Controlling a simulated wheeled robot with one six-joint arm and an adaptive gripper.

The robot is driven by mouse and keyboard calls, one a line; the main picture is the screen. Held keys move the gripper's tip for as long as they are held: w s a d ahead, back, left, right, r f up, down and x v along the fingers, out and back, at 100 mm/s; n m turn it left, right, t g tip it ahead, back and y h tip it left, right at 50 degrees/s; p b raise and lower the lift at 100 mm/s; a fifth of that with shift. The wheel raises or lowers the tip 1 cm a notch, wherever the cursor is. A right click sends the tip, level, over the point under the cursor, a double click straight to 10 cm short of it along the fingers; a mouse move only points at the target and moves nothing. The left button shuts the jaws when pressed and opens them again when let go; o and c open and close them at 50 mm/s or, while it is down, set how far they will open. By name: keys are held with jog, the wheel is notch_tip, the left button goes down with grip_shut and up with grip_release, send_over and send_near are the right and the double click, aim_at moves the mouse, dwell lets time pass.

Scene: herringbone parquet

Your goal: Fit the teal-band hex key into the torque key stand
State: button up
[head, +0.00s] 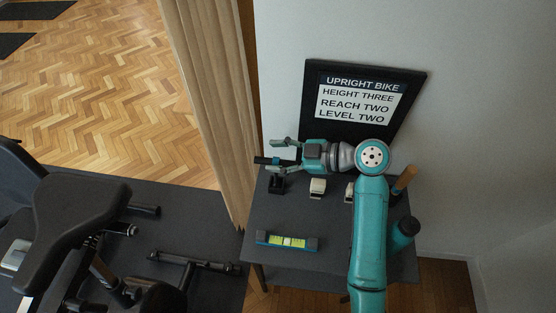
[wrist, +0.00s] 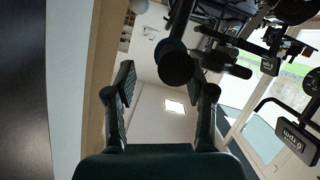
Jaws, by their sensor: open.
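The teal-band hex key (head: 265,160) shows a dark handle lying across the top of the small black torque key stand (head: 277,185) at the table's back left. In the wrist view, the dark handle end with its teal band (wrist: 174,62) lies ahead of the fingertips, between their lines. My gripper (head: 285,157) is open and points left, its two fingers spread on either side of the handle's near end. I see no finger pressed on it. The key's shaft is hidden, so I cannot tell how it sits in the stand.
The dark table (head: 255,215) also bears a level with yellow-green vials (head: 287,241), two small pale blocks (head: 318,188), a wooden-handled item (head: 406,179) and a dark bottle (head: 403,234). A sign (head: 358,98) stands behind. An exercise bike (head: 75,220) is at left.

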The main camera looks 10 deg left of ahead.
notch_tip(320, 180, up, 7)
jog(key=shift+r, duration=0.1)
jog(key=shift+s, duration=0.1)
dwell(0.6)
